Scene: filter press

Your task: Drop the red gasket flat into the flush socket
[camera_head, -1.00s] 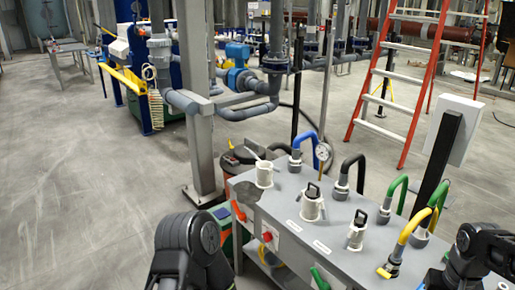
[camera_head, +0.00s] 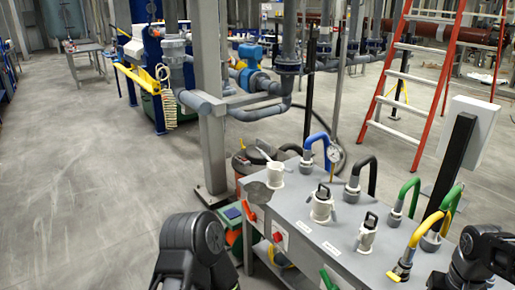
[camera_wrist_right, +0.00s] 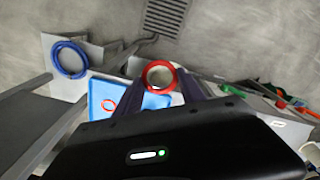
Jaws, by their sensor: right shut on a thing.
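The red gasket (camera_wrist_right: 160,76) is a ring seen in the right wrist view. My right gripper (camera_wrist_right: 161,88) is shut on it, with the ring at the fingertips. It appears held above the floor. In the head view, only links of my arms show at the bottom and right edges; neither gripper is visible there. I cannot make out the flush socket in either view.
The grey bench (camera_head: 300,208) carries several coloured hose handles. A red ladder (camera_head: 443,62) stands behind.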

